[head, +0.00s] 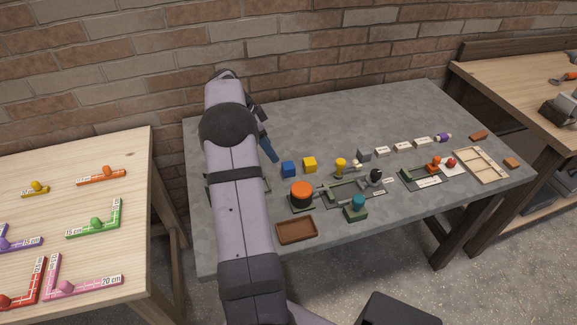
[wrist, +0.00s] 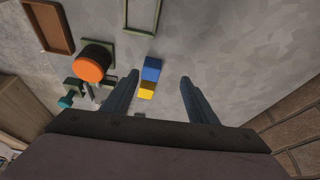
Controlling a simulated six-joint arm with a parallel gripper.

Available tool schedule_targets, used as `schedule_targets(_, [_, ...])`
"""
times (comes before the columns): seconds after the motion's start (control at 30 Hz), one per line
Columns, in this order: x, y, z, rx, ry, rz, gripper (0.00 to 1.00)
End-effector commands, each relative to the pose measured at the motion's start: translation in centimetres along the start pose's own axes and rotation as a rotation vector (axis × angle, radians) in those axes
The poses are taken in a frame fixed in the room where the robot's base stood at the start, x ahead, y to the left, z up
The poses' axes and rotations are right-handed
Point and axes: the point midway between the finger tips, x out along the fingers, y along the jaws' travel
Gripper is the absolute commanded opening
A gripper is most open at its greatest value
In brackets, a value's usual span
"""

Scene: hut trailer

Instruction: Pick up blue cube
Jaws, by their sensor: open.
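The blue cube (head: 288,169) sits on the grey table just left of the yellow cube (head: 309,164) in the head view. In the wrist view the blue cube (wrist: 152,68) lies beyond the yellow cube (wrist: 147,90), the two close together. My gripper (head: 268,150) is to the left of the blue cube in the head view, partly hidden behind my arm. In the wrist view my gripper (wrist: 159,76) has its two fingers spread wide, with nothing held. The blue cube shows between the fingertips, closer to the left finger. The height of the fingers above it is hard to tell.
An orange-topped cylinder (head: 301,193), a brown tray (head: 297,230) and a teal-knobbed green block (head: 356,207) stand in front of the cubes. A yellow knobbed piece (head: 340,166) is to their right. A brick wall (head: 330,50) runs behind the grey table (head: 400,110).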

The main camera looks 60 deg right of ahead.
Motion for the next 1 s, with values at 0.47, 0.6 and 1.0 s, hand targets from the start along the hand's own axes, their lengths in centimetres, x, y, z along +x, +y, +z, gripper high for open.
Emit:
schedule_targets(0.47, [2.7, 1.2, -2.0, 0.109, 0.003, 0.036, 0.53])
schedule_targets(0.6, [3.4, 1.2, -1.9, 0.108, 0.003, 0.034, 0.53])
schedule_targets(1.0, [6.4, 1.9, -2.2, 0.106, 0.002, 0.038, 0.53])
